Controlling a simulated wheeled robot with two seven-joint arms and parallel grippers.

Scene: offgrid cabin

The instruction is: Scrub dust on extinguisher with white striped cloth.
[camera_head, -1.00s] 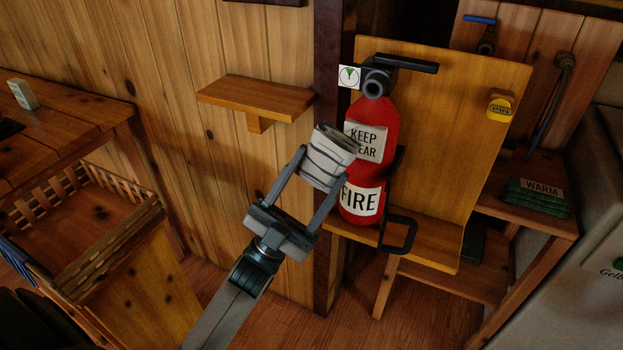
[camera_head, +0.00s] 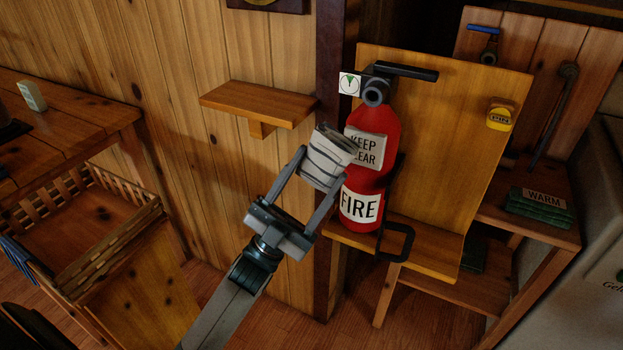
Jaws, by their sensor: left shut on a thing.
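The red fire extinguisher (camera_head: 378,150) stands upright on a wooden stand, with a black handle and nozzle on top. Its white labels read "KEEP CLEAR", partly covered, and "FIRE". My left gripper (camera_head: 323,172) is shut on the folded white striped cloth (camera_head: 328,155). The cloth is at the extinguisher's left side, overlapping the edge of its upper label. I cannot tell whether it touches. Dust on the extinguisher is too faint to make out. My right gripper is not in view.
A small empty wall shelf (camera_head: 258,103) juts out left of the extinguisher. A black bracket (camera_head: 398,243) sticks out at its lower right. The wooden stand (camera_head: 470,110) rises behind it. A slatted crate (camera_head: 110,240) is at left, and green folded cloths (camera_head: 540,208) lie at right.

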